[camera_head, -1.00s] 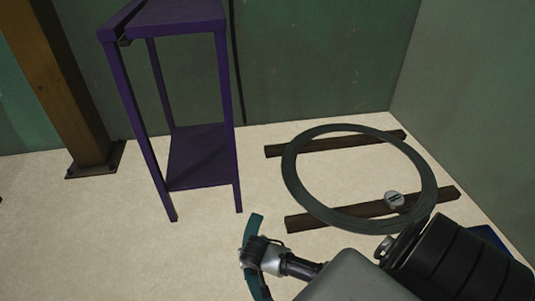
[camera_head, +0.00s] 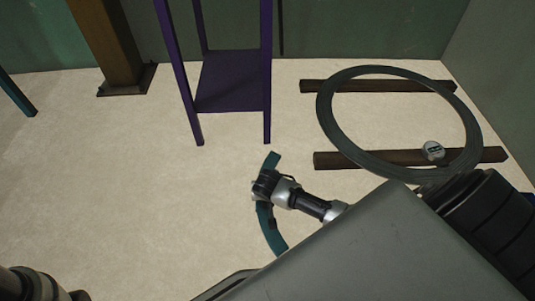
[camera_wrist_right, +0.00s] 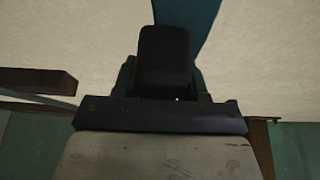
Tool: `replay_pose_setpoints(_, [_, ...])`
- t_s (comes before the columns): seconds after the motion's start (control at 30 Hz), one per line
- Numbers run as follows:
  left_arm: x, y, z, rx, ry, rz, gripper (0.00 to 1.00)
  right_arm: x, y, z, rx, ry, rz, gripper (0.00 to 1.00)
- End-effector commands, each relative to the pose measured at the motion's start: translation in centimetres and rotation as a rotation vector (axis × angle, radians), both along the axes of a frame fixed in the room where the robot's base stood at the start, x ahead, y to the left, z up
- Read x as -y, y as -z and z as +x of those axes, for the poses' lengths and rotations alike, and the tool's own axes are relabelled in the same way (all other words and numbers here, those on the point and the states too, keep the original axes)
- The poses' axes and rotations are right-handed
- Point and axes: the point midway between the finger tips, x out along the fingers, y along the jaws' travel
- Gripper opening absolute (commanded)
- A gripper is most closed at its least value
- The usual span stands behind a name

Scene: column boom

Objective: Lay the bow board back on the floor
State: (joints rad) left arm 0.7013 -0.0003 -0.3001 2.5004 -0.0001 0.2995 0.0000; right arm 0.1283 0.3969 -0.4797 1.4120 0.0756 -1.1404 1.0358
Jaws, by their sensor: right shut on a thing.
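The bow board is a curved teal strip (camera_head: 271,232) in the middle of the head view, over the pale floor in front of the purple stand. My right gripper (camera_head: 265,187) is shut on it near its middle, and the board's two ends stick out on either side. In the right wrist view the teal board (camera_wrist_right: 188,22) runs out past the dark gripper finger (camera_wrist_right: 165,60). I cannot tell whether the board touches the floor or hangs above it. My left gripper is not in view.
A purple stand (camera_head: 232,82) is behind the board. To the right, a dark ring (camera_head: 328,123) lies on two brown beams (camera_head: 335,160), with a small round gauge-like thing (camera_head: 433,151) on it. A brown post (camera_head: 110,45) stands back left. Floor at left is clear.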

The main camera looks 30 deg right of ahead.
Motion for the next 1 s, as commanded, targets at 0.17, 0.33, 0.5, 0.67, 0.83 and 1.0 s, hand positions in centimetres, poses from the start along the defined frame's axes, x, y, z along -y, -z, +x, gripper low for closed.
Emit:
replay_pose_setpoints(0.17, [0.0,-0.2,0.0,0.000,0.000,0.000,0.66,0.0,-0.4,0.2,0.006,0.000,0.000,0.05])
replay_pose_setpoints(0.33, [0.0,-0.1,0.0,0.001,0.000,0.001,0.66,0.0,0.1,0.0,0.000,-0.001,0.000,0.47])
replay_pose_setpoints(0.5, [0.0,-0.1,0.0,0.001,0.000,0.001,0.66,0.0,0.1,0.0,0.000,-0.001,0.000,0.68])
replay_pose_setpoints(0.67, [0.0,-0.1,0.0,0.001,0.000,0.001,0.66,0.0,0.1,0.0,0.000,-0.001,0.000,0.68])
replay_pose_setpoints(0.83, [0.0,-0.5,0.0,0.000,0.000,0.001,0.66,0.0,-0.6,-0.1,0.000,-0.001,0.000,0.68])
replay_pose_setpoints(1.0, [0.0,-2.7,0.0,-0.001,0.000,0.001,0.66,-0.5,-3.1,-0.9,0.000,-0.001,0.000,0.68])
